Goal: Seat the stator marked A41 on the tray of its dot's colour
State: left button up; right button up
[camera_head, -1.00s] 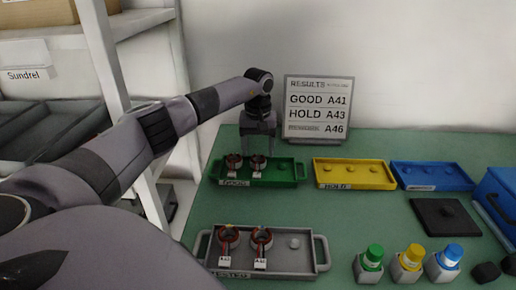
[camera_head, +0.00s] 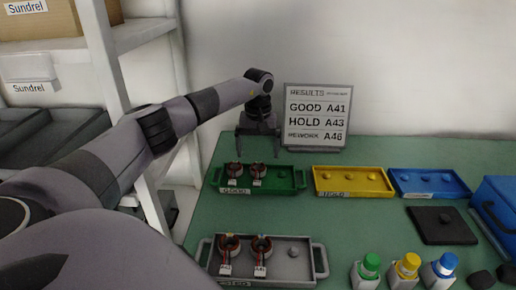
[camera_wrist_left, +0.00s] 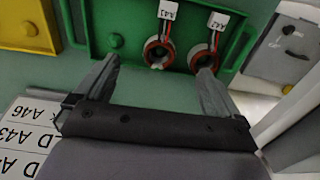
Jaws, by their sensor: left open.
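The green tray (camera_head: 296,184), labelled GOOD, holds two copper-and-dark ring stators at its left. The right one (camera_head: 258,173) has a white tag that seems to read A41 in the left wrist view (camera_wrist_left: 158,52). The other (camera_head: 234,172) has a tag I cannot read surely. Both lie flat; whether each ring is fully down around a peg is unclear. A bare peg (camera_head: 282,174) is at the tray's right. My left gripper (camera_head: 258,153) is open and empty, just behind and above the stators; its fingers also show in the left wrist view (camera_wrist_left: 157,70). My right gripper is not in view.
The results board (camera_head: 317,115) reads GOOD A41, HOLD A43, REWORK A46. Yellow (camera_head: 388,186) and blue (camera_head: 465,188) trays stand empty to the right. A grey tray (camera_head: 300,250) in front holds two stators. Capped bottles (camera_head: 405,268) and a blue box (camera_head: 497,205) are at right.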

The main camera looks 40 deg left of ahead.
pick_arm(q)
notch_tip(320, 180, up, 7)
dwell(0.6)
dwell(0.7)
